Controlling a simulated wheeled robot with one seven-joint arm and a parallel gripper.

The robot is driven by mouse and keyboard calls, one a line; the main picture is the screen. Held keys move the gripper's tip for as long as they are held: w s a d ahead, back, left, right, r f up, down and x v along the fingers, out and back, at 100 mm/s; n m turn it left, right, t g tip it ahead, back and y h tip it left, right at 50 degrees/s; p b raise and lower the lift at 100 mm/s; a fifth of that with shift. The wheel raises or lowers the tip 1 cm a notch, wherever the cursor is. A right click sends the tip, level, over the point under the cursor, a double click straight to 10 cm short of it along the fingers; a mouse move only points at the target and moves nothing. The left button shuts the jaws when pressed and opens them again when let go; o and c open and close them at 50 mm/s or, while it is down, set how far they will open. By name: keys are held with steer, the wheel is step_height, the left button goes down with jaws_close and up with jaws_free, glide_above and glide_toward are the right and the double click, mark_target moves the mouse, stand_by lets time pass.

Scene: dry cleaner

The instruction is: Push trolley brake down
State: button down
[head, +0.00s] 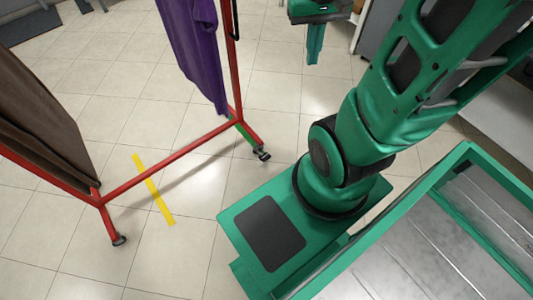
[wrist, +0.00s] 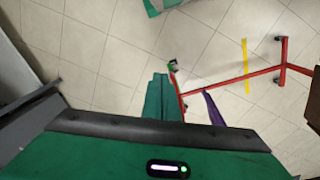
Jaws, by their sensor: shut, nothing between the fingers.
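The trolley is a red garment rail (head: 170,158) on castors, with its base bar running across the floor. Its right castor (head: 262,155) stands near a green section (head: 247,135) of the frame; another castor (head: 119,239) is at the lower left. In the wrist view the near castor (wrist: 173,66) sits just beyond my fingertips. The brake lever is too small to tell apart, and so is its position. My gripper (head: 313,60) points downward, shut and empty, beyond the rail's right end; its green fingers (wrist: 159,78) also show in the wrist view, apparently above the floor.
A brown garment (head: 40,120) and a purple garment (head: 195,50) hang from the rail. Yellow tape (head: 153,188) lies on the tiled floor under the base bar. Open tiles surround the right castor. A grey cabinet edge (head: 372,30) stands at the upper right.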

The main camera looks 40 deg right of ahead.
steer(key=w+d+f+n, duration=0.2)
steer(key=w+d+f, duration=0.2)
steer(key=w+f, duration=0.7)
steer(key=n+t, duration=0.1)
steer(key=n, duration=0.3)
glide_above(265, 156)
step_height(265, 156, down, 51)
steer(key=shift+a+y, duration=0.1)
steer(key=shift+y, duration=0.2)
steer(key=shift+f, duration=0.1)
step_height(265, 156, down, 12)
steer(key=shift+w+r, duration=0.1)
steer(key=shift+r, duration=0.05)
steer(key=shift+s+f, duration=0.35)
steer(key=shift+f, duration=0.55)
